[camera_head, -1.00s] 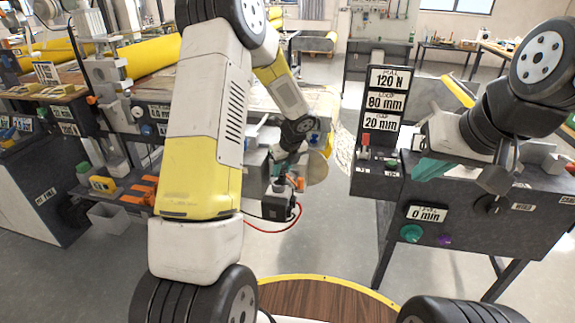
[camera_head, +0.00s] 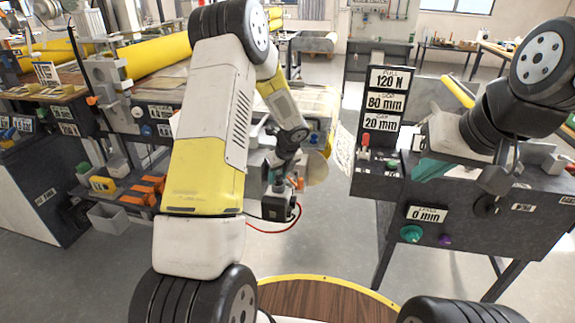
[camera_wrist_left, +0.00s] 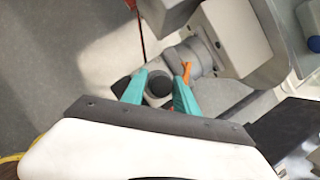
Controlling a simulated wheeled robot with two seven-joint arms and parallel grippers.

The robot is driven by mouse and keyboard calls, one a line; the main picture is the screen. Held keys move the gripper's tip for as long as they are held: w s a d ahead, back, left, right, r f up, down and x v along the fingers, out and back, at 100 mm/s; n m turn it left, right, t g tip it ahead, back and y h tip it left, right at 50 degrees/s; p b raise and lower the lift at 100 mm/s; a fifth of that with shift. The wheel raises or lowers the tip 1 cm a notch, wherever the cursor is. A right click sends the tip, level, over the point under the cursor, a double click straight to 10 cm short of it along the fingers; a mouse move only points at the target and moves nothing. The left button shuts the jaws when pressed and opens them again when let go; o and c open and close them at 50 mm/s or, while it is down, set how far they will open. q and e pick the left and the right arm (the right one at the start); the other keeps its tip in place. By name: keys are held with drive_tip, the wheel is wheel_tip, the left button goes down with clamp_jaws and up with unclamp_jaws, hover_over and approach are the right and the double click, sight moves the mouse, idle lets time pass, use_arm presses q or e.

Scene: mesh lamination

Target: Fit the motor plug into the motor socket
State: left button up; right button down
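My left gripper (camera_head: 284,166) points down over a dark box with a red and a black cable (camera_head: 277,206), which looks like the motor. In the left wrist view, the teal fingers (camera_wrist_left: 158,92) stand apart on either side of a dark round part (camera_wrist_left: 159,82), possibly the motor plug. I cannot tell whether they touch it or whether it sits in a socket.
The dark right-hand machine panel (camera_head: 465,215) carries several labels and knobs. The laminating machine with yellow rollers (camera_head: 150,57) stands at the left, with a grey bin (camera_head: 108,218) below it. Floor is clear between the machines.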

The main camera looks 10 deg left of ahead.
use_arm(q)
drive_tip(key=s+d+r+n, duration=0.1)
drive_tip(key=s+r+n, duration=0.3)
drive_tip(key=r, duration=0.6)
drive_tip(key=s+d+r+n, duration=0.1)
drive_tip(key=s+r+n, duration=0.1)
drive_tip(key=s+r, duration=0.5)
drive_tip(key=s+d+r+n+t+h, duration=0.1)
drive_tip(key=s+r+n, duration=0.3)
drive_tip(key=s+n, duration=0.3)
drive_tip(key=s+d+r+n+t+h, duration=0.1)
drive_tip(key=s+r+n+h, duration=0.1)
drive_tip(key=s+r+n, duration=0.2)
drive_tip(key=s+r+n+t+h, duration=0.1)
drive_tip(key=s+r+n, duration=0.3)
drive_tip(key=s+n, duration=0.5)
drive_tip(key=shift+s+d+r+n+h, duration=0.4)
drive_tip(key=shift+s+h, duration=0.2)
drive_tip(key=shift+s, duration=0.5)
drive_tip(key=shift+c, duration=0.2)
